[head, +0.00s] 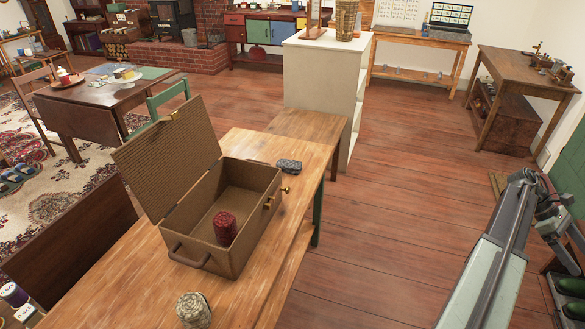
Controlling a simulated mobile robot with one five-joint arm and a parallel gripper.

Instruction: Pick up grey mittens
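A dark grey, flat, soft-looking bundle (289,166) lies on the wooden table just beyond the right rear of an open wicker box; it may be the grey mittens. A paler grey-beige knitted roll (193,310) stands on the near end of the table, in front of the box. I cannot tell for sure which of the two is the mittens. My arm shows at the lower right, away from the table and both bundles.
The wicker box (190,245) stands lid-up on the wooden table (120,275), with a dark red roll (224,228) inside. A white shelf unit (318,90) stands beyond the table. The plank floor right of the table is clear. A workbench (525,75) stands at back right.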

